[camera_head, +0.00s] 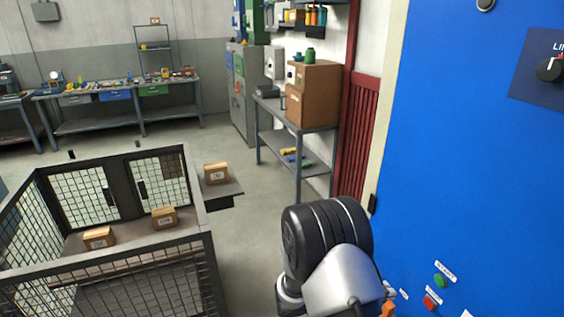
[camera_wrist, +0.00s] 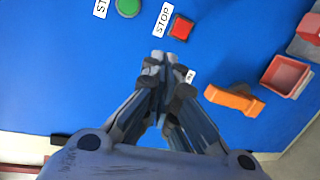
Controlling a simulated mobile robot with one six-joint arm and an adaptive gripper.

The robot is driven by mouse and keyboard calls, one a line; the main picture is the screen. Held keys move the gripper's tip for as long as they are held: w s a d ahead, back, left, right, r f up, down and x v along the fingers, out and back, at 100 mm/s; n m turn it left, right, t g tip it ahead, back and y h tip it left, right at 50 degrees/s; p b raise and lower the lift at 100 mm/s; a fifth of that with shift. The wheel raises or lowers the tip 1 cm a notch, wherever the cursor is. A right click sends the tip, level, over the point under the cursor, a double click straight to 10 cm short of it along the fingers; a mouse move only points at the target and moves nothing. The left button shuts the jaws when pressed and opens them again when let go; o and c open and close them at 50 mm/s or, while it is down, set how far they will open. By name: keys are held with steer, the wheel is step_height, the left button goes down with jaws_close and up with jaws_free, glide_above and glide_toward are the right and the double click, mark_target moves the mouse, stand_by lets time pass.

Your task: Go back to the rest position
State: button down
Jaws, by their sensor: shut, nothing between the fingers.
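My gripper (camera_wrist: 165,62) shows in the wrist view with its fingertips together and nothing between them. It is in front of the blue panel (camera_wrist: 60,60), with its tips just below the red stop button (camera_wrist: 181,27) in the picture. The green start button (camera_wrist: 128,7) is to the left of the red one. In the head view my arm reaches toward the blue panel (camera_head: 460,130) at the lower right, and the gripper itself is hidden there. The green button (camera_head: 440,280) and red button (camera_head: 430,301) show beside the arm.
An orange handle (camera_wrist: 235,99) and a red open box (camera_wrist: 285,75) are right of my gripper. A dark mesh cage (camera_head: 110,270) with small cartons stands at the left. A shelf table (camera_head: 300,120) with cartons is behind. Grey floor between them is clear.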

steer(key=s+r+m+g+y, duration=0.45)
steer(key=s+r+y, duration=0.25)
steer(key=s+r, duration=0.8)
steer(key=s+a+r+t+y, duration=0.2)
steer(key=s+a+t+y, duration=0.1)
steer(key=s+a+y, duration=0.1)
steer(key=s+a+r+t+y, duration=0.3)
steer(key=s+a, duration=0.3)
steer(key=a, duration=0.2)
steer(key=shift+s+y, duration=0.2)
steer(key=shift+y, duration=0.4)
